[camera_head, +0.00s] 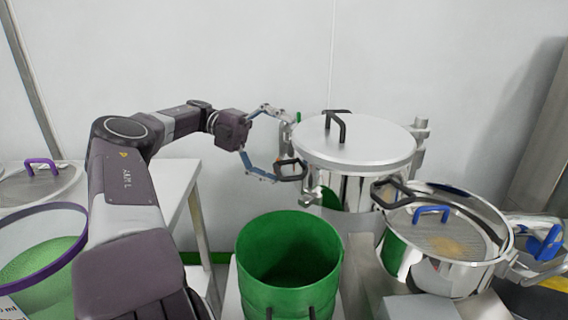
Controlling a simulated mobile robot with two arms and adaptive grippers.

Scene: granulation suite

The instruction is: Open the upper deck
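A steel vessel (352,190) stands right of centre, with a flat round grey lid (360,146) resting on its top. A black handle (336,126) stands on the lid. Another black handle (291,170) sticks out at the vessel's left side, below the lid rim. My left gripper (281,148) is at this left side with its two fingers spread apart. The lower finger is close to the side handle; I cannot tell whether it touches. Nothing shows held between the fingers.
A green bin (289,262) stands in front of the vessel. To the right is an open steel pan (447,262) with a blue-handled mesh inside. A purple-rimmed container (42,262) and a purple-handled mesh disc (41,186) are at the left. A plain wall is behind.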

